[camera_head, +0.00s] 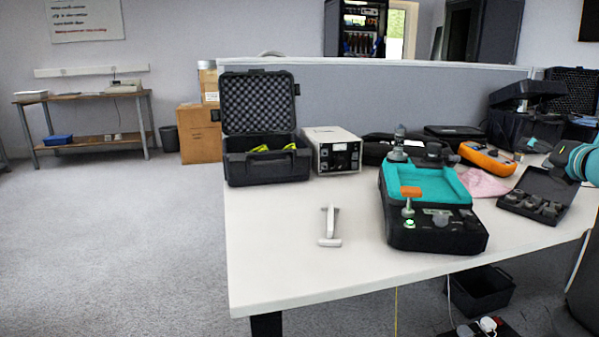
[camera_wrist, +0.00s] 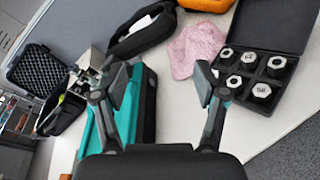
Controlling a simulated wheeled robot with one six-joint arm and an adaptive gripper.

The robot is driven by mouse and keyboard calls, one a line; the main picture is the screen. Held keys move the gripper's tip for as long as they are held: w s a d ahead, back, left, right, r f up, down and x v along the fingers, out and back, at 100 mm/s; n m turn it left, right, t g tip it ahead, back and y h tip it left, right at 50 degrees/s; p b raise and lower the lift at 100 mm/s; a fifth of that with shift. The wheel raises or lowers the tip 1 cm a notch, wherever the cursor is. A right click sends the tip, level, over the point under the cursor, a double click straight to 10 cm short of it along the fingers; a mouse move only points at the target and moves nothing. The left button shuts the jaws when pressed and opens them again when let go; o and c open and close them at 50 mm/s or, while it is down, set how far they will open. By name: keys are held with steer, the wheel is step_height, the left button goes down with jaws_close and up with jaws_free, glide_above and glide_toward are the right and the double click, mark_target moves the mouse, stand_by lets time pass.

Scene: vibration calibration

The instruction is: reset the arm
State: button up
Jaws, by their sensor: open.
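My gripper (camera_wrist: 160,92) shows in the wrist view with its two fingers spread wide apart and nothing between them. It hangs above the white table (camera_head: 290,270), over bare tabletop between the teal and black device (camera_wrist: 146,105) and the open case of weights (camera_wrist: 268,68).
A grey T-shaped tool (camera_head: 330,226) lies at the table's front. An open black case (camera_head: 266,168), a beige instrument box (camera_head: 332,150), an orange meter (camera_head: 487,158), a pink cloth (camera_head: 483,184) and the weight case (camera_head: 538,196) stand around the device. The table's front left is clear.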

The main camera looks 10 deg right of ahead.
steer(key=s+d+f+m+g+h, duration=0.35)
steer(key=s+m+h, duration=0.35)
steer(key=m, duration=0.9)
steer(key=s+a+f+m+g, duration=0.4)
steer(key=a+f+m+g, duration=0.1)
steer(key=a+f+m, duration=0.35)
steer(key=s+a+f+m+g+y, duration=0.1)
steer(key=s+a+f+m+y, duration=0.2)
steer(key=a, duration=0.4)
steer(key=s+a+f+m+g+y, duration=0.1)
steer(key=s+a+f, duration=0.25)
steer(key=a, duration=0.45)
steer(key=s+a+f+m+g+y, duration=0.1)
steer(key=s+a+f+m+y, duration=0.15)
steer(key=a+f, duration=0.35)
steer(key=s+a+n+y, duration=0.1)
steer(key=s+a, duration=0.1)
steer(key=a, duration=0.7)
steer(key=s+a+n+t+y, duration=0.1)
steer(key=s+a+n+y, duration=0.1)
steer(key=a, duration=0.8)
steer(key=shift+s+r, duration=0.35)
steer(key=shift+s, duration=0.45)
steer(key=shift+d, duration=0.1)
